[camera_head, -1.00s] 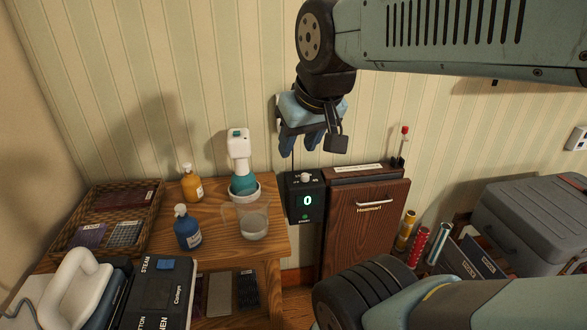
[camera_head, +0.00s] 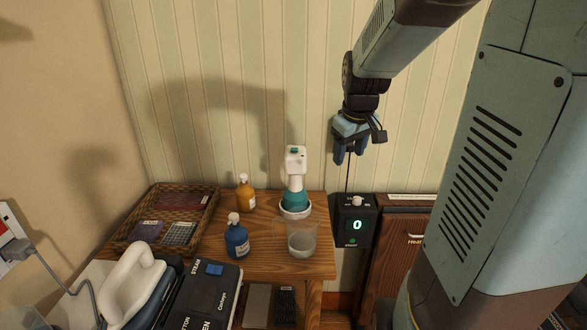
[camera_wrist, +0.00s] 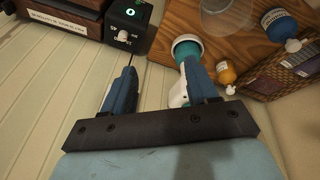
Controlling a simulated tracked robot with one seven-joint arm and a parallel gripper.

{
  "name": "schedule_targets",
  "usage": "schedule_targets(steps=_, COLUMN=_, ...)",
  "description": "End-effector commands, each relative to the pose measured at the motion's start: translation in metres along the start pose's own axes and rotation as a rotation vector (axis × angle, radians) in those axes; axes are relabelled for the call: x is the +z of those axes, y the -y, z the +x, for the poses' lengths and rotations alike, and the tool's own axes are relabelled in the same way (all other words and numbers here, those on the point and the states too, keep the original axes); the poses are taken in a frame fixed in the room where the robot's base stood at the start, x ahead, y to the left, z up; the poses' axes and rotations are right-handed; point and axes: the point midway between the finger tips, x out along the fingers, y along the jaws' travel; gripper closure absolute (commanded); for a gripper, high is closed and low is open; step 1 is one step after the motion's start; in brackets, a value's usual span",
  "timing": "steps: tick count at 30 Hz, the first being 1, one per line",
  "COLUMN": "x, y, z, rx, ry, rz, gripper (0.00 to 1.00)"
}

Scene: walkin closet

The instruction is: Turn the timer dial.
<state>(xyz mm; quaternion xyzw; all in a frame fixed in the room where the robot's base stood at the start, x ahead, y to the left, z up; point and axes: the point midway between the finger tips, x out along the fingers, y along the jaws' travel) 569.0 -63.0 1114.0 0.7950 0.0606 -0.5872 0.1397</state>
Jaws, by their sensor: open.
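The timer is a black box (camera_head: 347,233) with a green lit "0", at the right end of the wooden table in the head view. Its pale dial (camera_head: 358,201) sits on the top part. In the wrist view the timer (camera_wrist: 118,17) is at the top, with the dial (camera_wrist: 123,36) near its lower edge. My gripper (camera_head: 349,159) is open and empty, pointing down, above the timer and apart from it. In the wrist view its two blue fingers (camera_wrist: 155,88) are spread, with the dial beyond the left finger's tip.
A white and teal bottle (camera_head: 295,183) stands just left of the timer, near a clear beaker (camera_head: 301,240). Orange (camera_head: 245,195) and blue (camera_head: 236,240) bottles and a wicker tray (camera_head: 138,225) are farther left. A dark wooden cabinet (camera_head: 400,253) adjoins the timer on the right.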

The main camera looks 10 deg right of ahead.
Motion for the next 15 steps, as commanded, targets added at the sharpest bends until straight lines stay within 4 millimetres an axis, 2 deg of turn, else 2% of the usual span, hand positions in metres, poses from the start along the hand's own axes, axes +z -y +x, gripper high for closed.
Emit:
schedule_targets(steps=1, x=-0.005, y=-0.012, z=0.014, rx=-0.014, ry=0.011, rz=-0.01, gripper=0.41)
schedule_targets(steps=6, x=-0.018, y=-0.046, z=0.055, rx=-0.059, ry=0.019, rz=-0.065, gripper=0.41)
schedule_targets(steps=15, x=-0.026, y=-0.11, z=0.13, rx=-0.153, ry=-0.022, rz=-0.135, gripper=0.41)
